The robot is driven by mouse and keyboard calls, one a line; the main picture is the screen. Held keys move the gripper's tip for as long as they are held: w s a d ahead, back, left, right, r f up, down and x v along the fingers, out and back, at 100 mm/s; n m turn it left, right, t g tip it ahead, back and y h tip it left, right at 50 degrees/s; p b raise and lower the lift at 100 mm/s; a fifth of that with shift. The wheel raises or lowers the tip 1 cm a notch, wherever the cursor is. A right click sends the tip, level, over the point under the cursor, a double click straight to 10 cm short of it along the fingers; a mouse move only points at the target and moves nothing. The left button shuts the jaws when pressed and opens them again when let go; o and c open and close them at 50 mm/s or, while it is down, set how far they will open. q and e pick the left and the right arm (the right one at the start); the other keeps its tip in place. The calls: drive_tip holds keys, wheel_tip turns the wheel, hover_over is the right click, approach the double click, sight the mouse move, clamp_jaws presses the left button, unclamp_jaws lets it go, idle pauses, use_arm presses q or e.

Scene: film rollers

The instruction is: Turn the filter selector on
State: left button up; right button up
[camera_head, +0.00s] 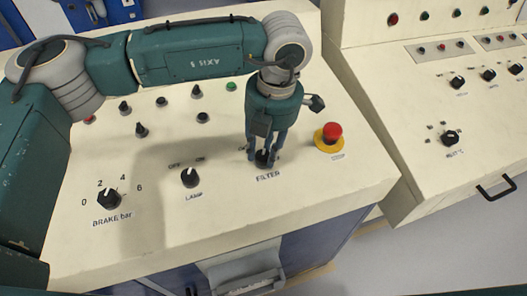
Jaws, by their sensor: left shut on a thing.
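The filter selector (263,159) is a dark knob on the cream console panel, above the printed word FILTER. My left gripper (265,156) points down over it, with its fingers shut around the knob. The fingers and palm hide most of the knob and part of the labels beside it, so I cannot tell which way it points. My right gripper is not in this view.
The red emergency button (333,131) on its yellow base stands close to the right of my left gripper. The lamp selector (190,178) and the brake knob (108,199) lie to the left. A second console (440,90) with several knobs stands at the right.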

use_arm(q)
drive_tip(key=shift+w+r, duration=0.15)
drive_tip(key=shift+r, duration=0.05)
drive_tip(key=o, duration=1.1)
drive_tip(key=shift+d, duration=0.1)
drive_tip(key=shift+o, duration=0.2)
drive_tip(key=shift+f, duration=0.1)
wheel_tip(320, 180, up, 12)
drive_tip(key=d, duration=0.1)
drive_tip(key=shift+s+d, duration=0.15)
drive_tip(key=shift+s, duration=0.2)
